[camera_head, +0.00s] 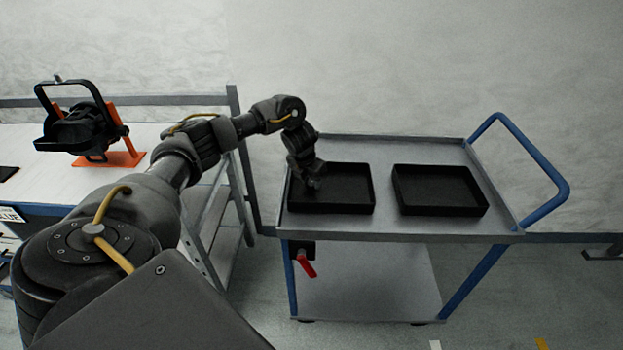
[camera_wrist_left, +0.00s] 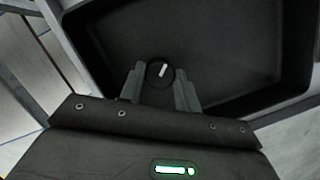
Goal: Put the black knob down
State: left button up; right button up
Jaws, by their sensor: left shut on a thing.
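The black knob (camera_wrist_left: 158,72), round with a white mark, is between the fingertips of my left gripper (camera_wrist_left: 160,88) in the left wrist view. My left gripper is shut on it, over the left black tray (camera_wrist_left: 215,85). In the head view the left gripper (camera_head: 312,183) is above the left part of that tray (camera_head: 345,209), on the trolley. The knob cannot be made out in the head view. I cannot tell whether the knob touches the tray floor. My right gripper is not in view.
A second, empty black tray (camera_head: 440,208) sits to the right on the grey trolley (camera_head: 385,149), which has a blue handle (camera_head: 563,190). A black par can (camera_head: 80,130) stands on an orange stand (camera_head: 112,158) on the left bench. A red-handled thing (camera_head: 305,264) hangs below the trolley top.

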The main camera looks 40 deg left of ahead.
pick_arm(q)
jog(key=shift+f, duration=0.1)
jog(key=o, duration=1)
jog(key=shift+c, duration=0.2)
jog(key=shift+r, duration=0.3)
jog(key=p+v, duration=0.2)
jog(key=v, duration=0.9)
jog(key=shift+r+p, duration=0.35)
jog(key=shift+p, duration=0.05)
